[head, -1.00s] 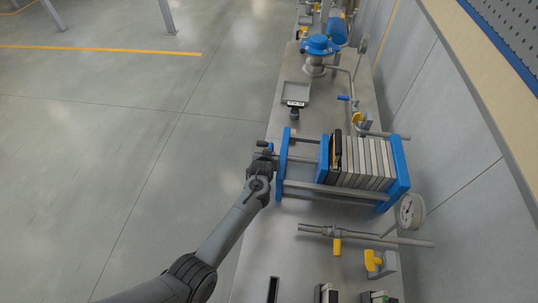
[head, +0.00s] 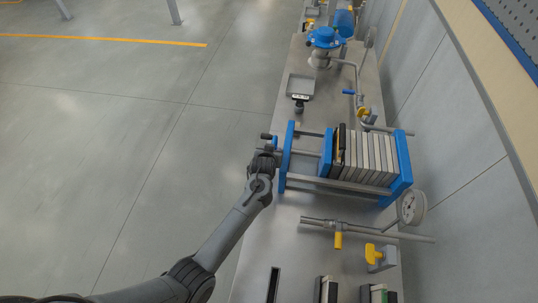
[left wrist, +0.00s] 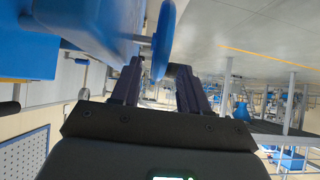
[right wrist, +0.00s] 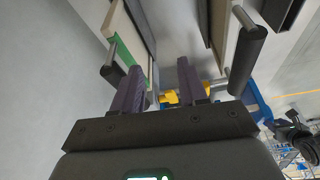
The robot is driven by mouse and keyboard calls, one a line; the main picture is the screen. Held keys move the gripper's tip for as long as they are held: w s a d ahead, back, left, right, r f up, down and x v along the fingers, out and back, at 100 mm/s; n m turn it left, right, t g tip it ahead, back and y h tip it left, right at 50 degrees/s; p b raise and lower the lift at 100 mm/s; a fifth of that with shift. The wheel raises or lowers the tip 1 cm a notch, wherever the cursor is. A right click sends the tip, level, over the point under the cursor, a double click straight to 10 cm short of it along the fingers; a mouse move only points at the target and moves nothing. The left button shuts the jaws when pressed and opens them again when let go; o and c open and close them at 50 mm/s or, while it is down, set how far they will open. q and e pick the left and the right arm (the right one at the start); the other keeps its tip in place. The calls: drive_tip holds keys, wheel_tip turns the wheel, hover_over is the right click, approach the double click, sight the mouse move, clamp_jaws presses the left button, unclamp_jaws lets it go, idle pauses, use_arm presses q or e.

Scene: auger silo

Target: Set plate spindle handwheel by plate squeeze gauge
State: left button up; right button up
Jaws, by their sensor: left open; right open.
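The plate press has a blue left end frame (head: 286,158), a blue right end (head: 402,168) and a pack of pale plates (head: 370,158) between them. The handwheel is on its left end, mostly hidden by my left gripper (head: 264,152). In the left wrist view the blue wheel (left wrist: 164,38) is seen edge-on, between the open fingers of my left gripper (left wrist: 157,72); contact cannot be told. A round white-faced gauge (head: 411,207) stands at the right of the press; its needle is too small to read. My right gripper (right wrist: 160,68) is open and empty, outside the head view.
A pipe with a yellow-handled valve (head: 338,240) lies in front of the press, and a yellow-handled block (head: 376,256) beside it. A grey tray (head: 300,85) and a blue-topped vessel (head: 324,38) stand behind. The floor at left is clear.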

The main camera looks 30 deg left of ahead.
use_arm(q)
drive_tip(key=v, duration=0.6)
drive_tip(key=shift+s+r, duration=0.2)
drive_tip(key=shift+s, duration=0.05)
use_arm(e)
drive_tip(key=shift+d+r, duration=0.15)
drive_tip(key=shift+r, duration=0.15)
